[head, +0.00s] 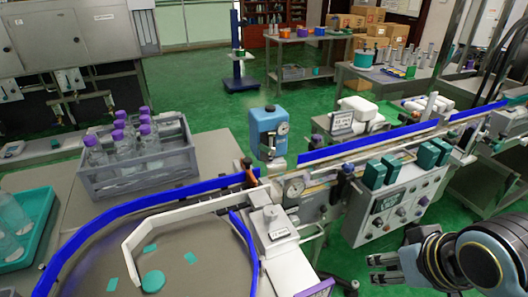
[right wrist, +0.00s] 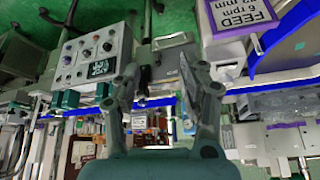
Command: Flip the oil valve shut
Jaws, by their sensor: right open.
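My right gripper (head: 376,268) is open and empty at the lower right, in front of the control box and well apart from the reservoir. Its two spread fingers also show in the right wrist view (right wrist: 160,78), with nothing between them. My left gripper is out of view.
A control box (head: 397,207) with knobs and green parts on top stands between my right gripper and the conveyor. Blue guide rails (head: 350,146) run along the line. A grey crate of purple-capped bottles (head: 140,172) stands left. A sign marked FEED (right wrist: 240,14) shows in the wrist view.

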